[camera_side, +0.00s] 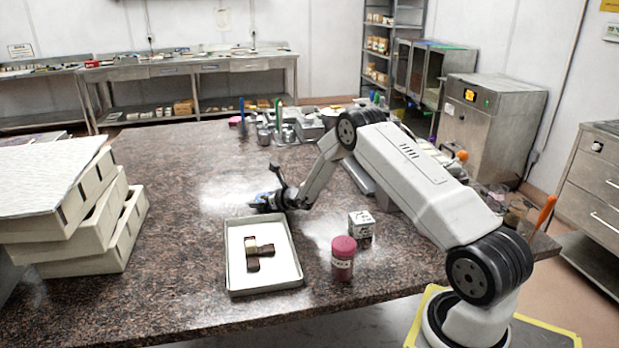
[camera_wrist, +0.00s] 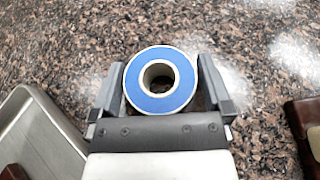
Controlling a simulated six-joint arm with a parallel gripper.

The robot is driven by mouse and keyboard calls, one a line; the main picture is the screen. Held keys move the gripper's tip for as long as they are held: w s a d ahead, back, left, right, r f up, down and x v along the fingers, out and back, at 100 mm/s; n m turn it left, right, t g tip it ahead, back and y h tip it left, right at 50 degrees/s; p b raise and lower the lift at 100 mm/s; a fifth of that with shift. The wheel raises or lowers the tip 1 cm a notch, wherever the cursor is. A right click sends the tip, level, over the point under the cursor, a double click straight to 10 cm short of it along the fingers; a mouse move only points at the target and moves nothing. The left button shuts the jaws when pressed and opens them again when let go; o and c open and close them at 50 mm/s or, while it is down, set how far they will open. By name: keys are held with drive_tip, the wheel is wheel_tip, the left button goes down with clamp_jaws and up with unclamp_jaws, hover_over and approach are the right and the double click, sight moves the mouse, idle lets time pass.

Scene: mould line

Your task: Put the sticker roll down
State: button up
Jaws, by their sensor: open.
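The sticker roll (camera_wrist: 137,92) is a blue ring with a pale core, seen in the wrist view between the two fingers of my gripper (camera_wrist: 161,76). The fingers are open, one on each side of the roll, with the granite counter behind it. Whether the roll rests on the counter or a finger touches it I cannot tell. In the side view my gripper (camera_side: 268,203) is low over the counter, just behind the white tray (camera_side: 291,262). The roll is small and mostly hidden there by the dark gripper.
The tray holds brown pieces and a cream one (camera_side: 251,246). A pink-lidded jar (camera_side: 343,262) and a small white printed box (camera_side: 361,225) stand right of it. Stacked pale boxes (camera_side: 95,225) stand left. The counter (camera_side: 175,250) between stack and tray is clear.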

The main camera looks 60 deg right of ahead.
drive_tip(key=c, duration=1.1)
drive_tip(key=shift+r, duration=0.1)
drive_tip(key=shift+r, duration=0.7)
drive_tip(key=s+a+r, duration=0.1)
drive_tip(key=s+r, duration=0.2)
drive_tip(key=s, duration=0.1)
drive_tip(key=s+a+r, duration=0.2)
drive_tip(key=s+r, duration=0.2)
drive_tip(key=s+a+r, duration=0.2)
drive_tip(key=s+r, duration=0.2)
drive_tip(key=s, duration=0.1)
drive_tip(key=shift+s+r, duration=0.1)
drive_tip(key=shift+r, duration=0.1)
